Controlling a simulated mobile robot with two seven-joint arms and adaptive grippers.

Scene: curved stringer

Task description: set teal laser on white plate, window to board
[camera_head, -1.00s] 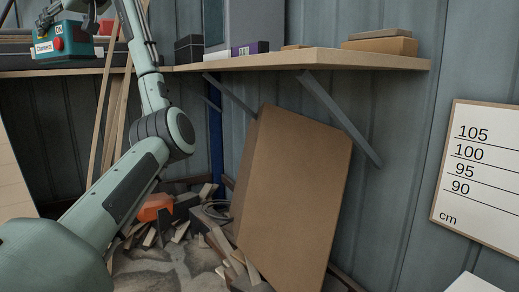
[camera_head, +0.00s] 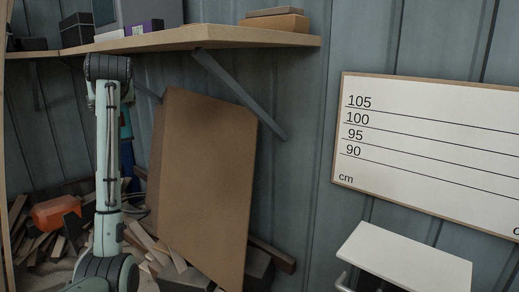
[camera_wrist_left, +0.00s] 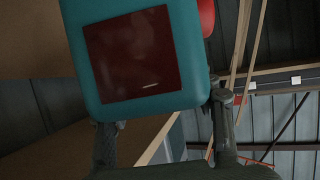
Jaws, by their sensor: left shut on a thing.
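The teal laser (camera_wrist_left: 190,60) fills the upper middle of the left wrist view, with a dark red square window (camera_wrist_left: 132,55) facing the camera. My left gripper (camera_wrist_left: 165,135) is shut on it, a finger at each side. In the head view only a teal sliver of the laser (camera_head: 126,125) shows behind my left arm, which hides the gripper. The white plate (camera_head: 405,262) is level at the lower right, bare and apart from the laser. The board (camera_head: 440,150) hangs on the wall above it, with lines marked 90 to 105 cm. My right gripper is not in view.
A wooden shelf (camera_head: 225,37) with boxes runs along the wall at upper left. A large brown panel (camera_head: 208,185) leans below it, between my left arm and the plate. Wood scraps and an orange object (camera_head: 55,212) lie at lower left.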

